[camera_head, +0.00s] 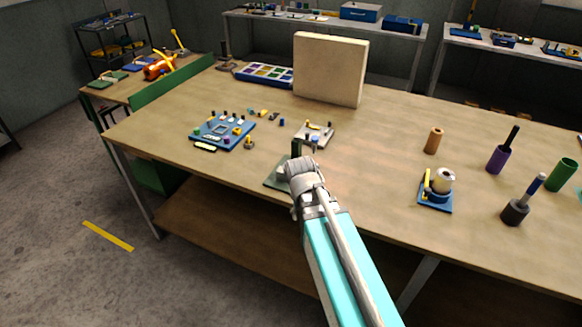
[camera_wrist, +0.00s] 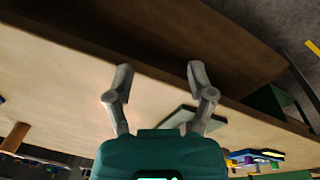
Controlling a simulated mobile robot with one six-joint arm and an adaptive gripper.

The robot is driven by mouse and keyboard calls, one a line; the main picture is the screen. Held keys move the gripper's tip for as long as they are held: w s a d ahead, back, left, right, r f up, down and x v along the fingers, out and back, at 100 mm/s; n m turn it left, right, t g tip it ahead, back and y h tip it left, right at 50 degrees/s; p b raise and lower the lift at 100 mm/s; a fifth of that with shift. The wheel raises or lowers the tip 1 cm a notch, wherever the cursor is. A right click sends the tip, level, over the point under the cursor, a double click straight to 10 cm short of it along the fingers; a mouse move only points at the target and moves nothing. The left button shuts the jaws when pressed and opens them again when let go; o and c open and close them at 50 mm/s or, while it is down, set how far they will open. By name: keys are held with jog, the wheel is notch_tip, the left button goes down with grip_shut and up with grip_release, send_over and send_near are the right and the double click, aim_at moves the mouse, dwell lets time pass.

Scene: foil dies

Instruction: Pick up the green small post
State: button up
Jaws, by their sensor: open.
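My gripper (camera_wrist: 160,75) is open, with its two grey fingers apart and nothing between them. In the head view my wrist hides most of it, above the front edge of the workbench (camera_head: 385,130). A blue board (camera_head: 222,132) with several small coloured posts and pieces stands left of it. A small green piece (camera_head: 197,131) seems to be at this board's left side, too small to tell whether it is the green small post. The board also shows at lower right in the wrist view (camera_wrist: 250,155), apart from the fingers.
A flat green plate (camera_head: 274,181) lies beside my wrist. A grey board (camera_head: 314,135) with small parts lies behind it. A tall beige block (camera_head: 330,68) stands at the back. A brown cylinder (camera_head: 433,140) and a larger green cylinder (camera_head: 562,174) stand right.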

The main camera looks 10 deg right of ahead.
jog(key=w+a+r+m+t+h+p, duration=0.1)
jog(key=w+r+m+h, duration=0.1)
jog(key=w, duration=0.3)
jog(key=w+a+r+m+t+h, duration=0.1)
jog(key=w+m, duration=0.1)
jog(key=w, duration=0.3)
jog(key=m+t+h+p, duration=0.1)
jog(key=m+t+h, duration=0.2)
jog(key=m, duration=0.2)
send_near(283, 168)
jog(key=r, duration=0.1)
jog(key=d+r, duration=0.1)
jog(key=shift+w+r, duration=0.1)
jog(key=shift+r, duration=0.25)
jog(key=shift+b+x, duration=2.85)
jog(key=shift+x, duration=1.45)
jog(key=shift+a, duration=0.1)
jog(key=shift+w+f, duration=0.1)
jog(key=shift+f, duration=0.05)
